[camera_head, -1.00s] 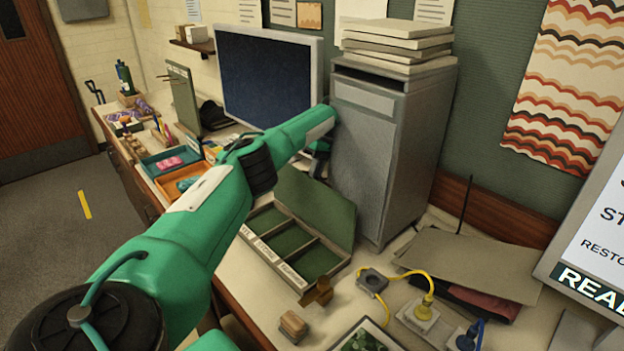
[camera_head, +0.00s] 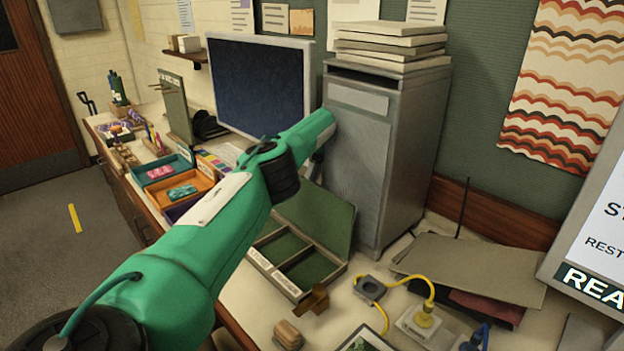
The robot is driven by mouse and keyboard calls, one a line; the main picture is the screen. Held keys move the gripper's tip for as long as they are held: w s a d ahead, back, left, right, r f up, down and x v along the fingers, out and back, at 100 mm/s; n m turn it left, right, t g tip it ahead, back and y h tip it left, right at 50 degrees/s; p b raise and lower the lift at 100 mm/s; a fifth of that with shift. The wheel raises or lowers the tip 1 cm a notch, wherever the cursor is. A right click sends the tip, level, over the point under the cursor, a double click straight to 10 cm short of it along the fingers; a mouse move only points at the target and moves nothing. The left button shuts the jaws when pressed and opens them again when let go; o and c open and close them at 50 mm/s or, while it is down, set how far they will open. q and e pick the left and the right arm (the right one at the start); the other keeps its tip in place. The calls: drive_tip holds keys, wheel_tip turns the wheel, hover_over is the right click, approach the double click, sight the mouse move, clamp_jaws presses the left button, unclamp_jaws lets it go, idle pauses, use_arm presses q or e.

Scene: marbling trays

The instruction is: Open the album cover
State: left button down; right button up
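A flat grey-beige board (camera_head: 470,268) lies at the right of the desk, over a dark folder with a pinkish sheet showing at its edge. It may be the album, but I cannot tell for sure. My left arm reaches across the view from the lower left to the front of the grey cabinet. A dark part at its far end, seemingly my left gripper (camera_head: 317,165), shows only partly behind the forearm. Its fingers cannot be made out. It is well to the left of the board. My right gripper is not in view.
A green compartment box (camera_head: 297,288) with a raised lid stands below my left arm. The grey cabinet (camera_head: 355,165) rises behind it. A yellow cable (camera_head: 432,291), a wooden block (camera_head: 288,335) and a brown holder (camera_head: 314,299) lie in front of the board.

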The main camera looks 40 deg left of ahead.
use_arm(q)
drive_tip(key=c, duration=1.7)
unclamp_jaws()
drive_tip(key=shift+a, duration=0.15)
drive_tip(key=shift+o, duration=1.1)
drive_tip(key=shift+a, duration=0.15)
wheel_tip(320, 180, up, 20)
drive_tip(key=p, duration=1.3)
